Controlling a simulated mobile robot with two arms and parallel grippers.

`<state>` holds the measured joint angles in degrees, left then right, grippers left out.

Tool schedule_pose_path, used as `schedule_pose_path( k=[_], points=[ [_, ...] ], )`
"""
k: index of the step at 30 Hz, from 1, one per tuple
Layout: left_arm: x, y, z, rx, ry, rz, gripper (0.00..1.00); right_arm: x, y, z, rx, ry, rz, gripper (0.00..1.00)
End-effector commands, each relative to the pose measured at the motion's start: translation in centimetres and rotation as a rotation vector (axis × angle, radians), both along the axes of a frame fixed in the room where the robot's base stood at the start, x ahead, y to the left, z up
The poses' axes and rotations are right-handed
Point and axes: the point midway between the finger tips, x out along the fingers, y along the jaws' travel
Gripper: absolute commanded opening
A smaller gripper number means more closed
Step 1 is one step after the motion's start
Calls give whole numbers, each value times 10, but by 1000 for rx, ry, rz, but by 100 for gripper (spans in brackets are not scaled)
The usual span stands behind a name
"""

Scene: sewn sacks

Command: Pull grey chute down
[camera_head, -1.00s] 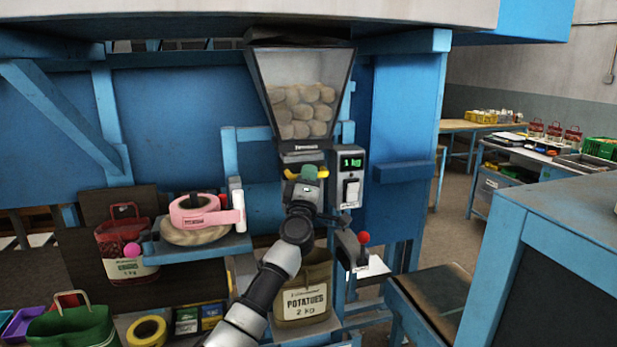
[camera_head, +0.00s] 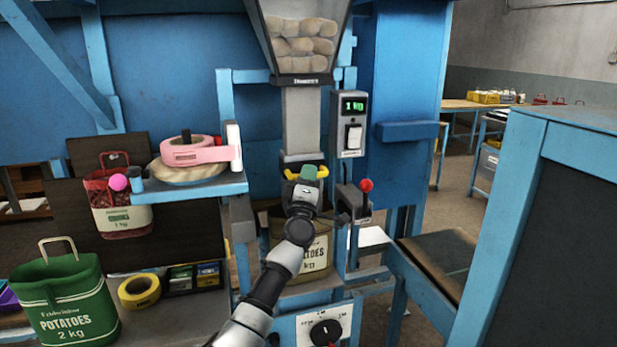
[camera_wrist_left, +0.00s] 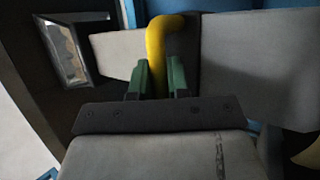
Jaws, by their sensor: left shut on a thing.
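The grey chute (camera_head: 301,121) hangs below the clear hopper (camera_head: 301,40) of potatoes and reaches down towards a potato sack. A yellow handle (camera_head: 323,171) sits across its lower end. My left gripper (camera_head: 307,175) is at this handle and hides its middle. In the left wrist view, the green fingers of my left gripper (camera_wrist_left: 156,80) are shut around the yellow handle (camera_wrist_left: 157,42), with the grey chute (camera_wrist_left: 245,55) behind. The sack (camera_head: 317,255) marked POTATOES stands open below the chute, partly hidden by my left arm. My right gripper is not in view.
A scale box (camera_head: 349,125) reading 1 kg is right of the chute. A red-knobbed lever (camera_head: 366,186) stands below it. A shelf with pink tape (camera_head: 190,150) is at left. A green potato bag (camera_head: 67,302) and yellow tape (camera_head: 139,291) are lower left.

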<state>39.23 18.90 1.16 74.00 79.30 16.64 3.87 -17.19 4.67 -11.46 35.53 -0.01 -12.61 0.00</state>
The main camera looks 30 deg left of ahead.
Motion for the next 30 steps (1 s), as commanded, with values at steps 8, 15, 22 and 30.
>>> schedule_pose_path(
  k=[8,15,22,30],
  points=[
    [1,-1,-10,-6,15,-2,20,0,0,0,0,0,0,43],
    [1,-1,-7,-5,11,-2,41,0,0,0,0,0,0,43],
    [-1,-2,-7,-4,9,-2,41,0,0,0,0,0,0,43],
    [-36,-18,-30,-7,11,-4,41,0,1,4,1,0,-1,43]
  ],
)
